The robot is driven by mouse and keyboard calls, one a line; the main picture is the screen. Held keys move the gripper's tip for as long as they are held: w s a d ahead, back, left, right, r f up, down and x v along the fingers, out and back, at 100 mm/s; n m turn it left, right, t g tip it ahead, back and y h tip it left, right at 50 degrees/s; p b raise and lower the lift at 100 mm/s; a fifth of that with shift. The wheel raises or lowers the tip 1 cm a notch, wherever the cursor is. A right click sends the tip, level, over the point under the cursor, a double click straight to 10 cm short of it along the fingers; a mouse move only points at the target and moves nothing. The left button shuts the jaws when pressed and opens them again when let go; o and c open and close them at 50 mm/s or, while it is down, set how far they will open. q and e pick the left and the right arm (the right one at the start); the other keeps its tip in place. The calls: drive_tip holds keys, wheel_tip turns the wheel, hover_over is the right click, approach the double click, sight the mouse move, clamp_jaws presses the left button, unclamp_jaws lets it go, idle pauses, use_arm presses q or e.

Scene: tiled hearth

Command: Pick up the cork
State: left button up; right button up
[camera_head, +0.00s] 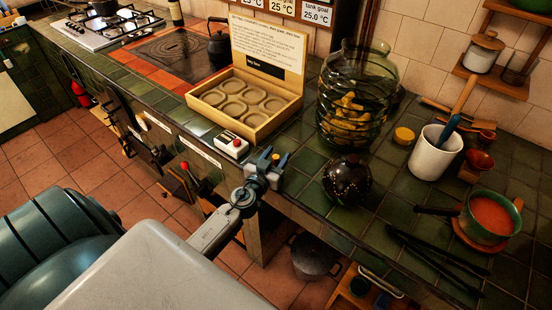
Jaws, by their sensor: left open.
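A short yellow-tan round piece (404,135), which looks like a cork, lies on the green tiled counter just right of the big glass jar. A small orange-yellow bit (276,157) shows right at my left gripper's fingers; it is too small to tell what it is or whether they touch it. My left gripper (265,159) is open at the counter's front edge, right of the white box with a red button and well left of the yellow-tan piece. My right gripper is not in view.
The glass jar (357,98) and a dark round pot (346,180) stand between my left gripper and the yellow-tan piece. A white crock (436,152) with utensils stands right of it. An open compartment box (246,103) and the button box (232,146) lie left of the jar.

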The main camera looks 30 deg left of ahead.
sight(276, 157)
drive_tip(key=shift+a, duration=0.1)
use_arm(q)
clamp_jaws()
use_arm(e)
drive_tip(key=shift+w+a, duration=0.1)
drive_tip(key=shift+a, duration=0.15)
use_arm(q)
drive_tip(key=shift+r, duration=0.1)
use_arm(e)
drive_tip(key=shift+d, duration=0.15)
